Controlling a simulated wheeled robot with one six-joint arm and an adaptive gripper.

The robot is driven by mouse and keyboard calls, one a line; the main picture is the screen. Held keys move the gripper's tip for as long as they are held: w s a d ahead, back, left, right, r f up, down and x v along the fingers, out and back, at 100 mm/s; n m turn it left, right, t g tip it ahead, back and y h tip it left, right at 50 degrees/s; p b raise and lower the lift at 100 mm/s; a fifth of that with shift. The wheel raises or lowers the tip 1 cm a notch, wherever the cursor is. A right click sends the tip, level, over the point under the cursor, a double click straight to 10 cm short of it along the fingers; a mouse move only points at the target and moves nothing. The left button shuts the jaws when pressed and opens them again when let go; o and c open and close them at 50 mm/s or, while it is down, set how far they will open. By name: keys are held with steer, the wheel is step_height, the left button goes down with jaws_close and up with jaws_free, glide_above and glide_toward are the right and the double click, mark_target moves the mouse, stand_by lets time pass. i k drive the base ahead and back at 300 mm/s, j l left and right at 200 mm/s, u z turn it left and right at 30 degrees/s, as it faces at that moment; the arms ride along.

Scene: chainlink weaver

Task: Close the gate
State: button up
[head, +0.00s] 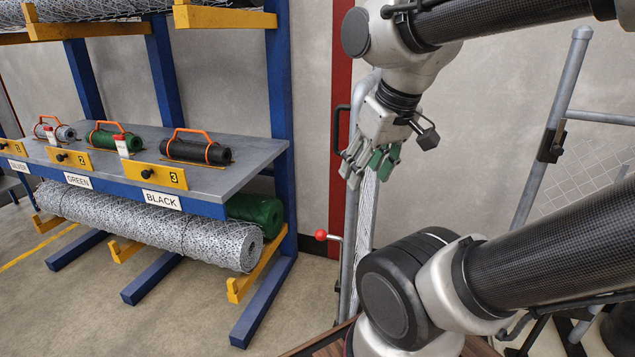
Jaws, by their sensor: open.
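The gate (367,215) is a grey tubular frame with wire mesh, seen almost edge-on near the middle of the head view. It has a black pull handle (336,128) and a latch lever with a red ball knob (321,235). My gripper (368,168) is open and points down, just right of the handle in the picture, overlapping the upper gate. I cannot tell whether it touches the frame. My arm hides part of the gate. A second grey tubular post (551,110) with a black fitting (551,146) stands apart at right.
A blue rack with a grey shelf (215,177) stands at left, holding small mesh rolls with orange handles. A large silver mesh roll (160,226) and a green roll (258,212) lie below. Bare concrete floor (185,320) is in front. Mesh fencing (590,195) fills the right.

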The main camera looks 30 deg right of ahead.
mark_target(348, 310)
steer(key=l+z, duration=0.65)
steer(key=l+u, duration=0.15)
steer(key=u, duration=0.3)
steer(key=k+l+u, duration=0.1)
steer(key=u, duration=0.35)
steer(key=l+u, duration=0.15)
steer(key=u, duration=0.3)
steer(key=k+j, duration=0.05)
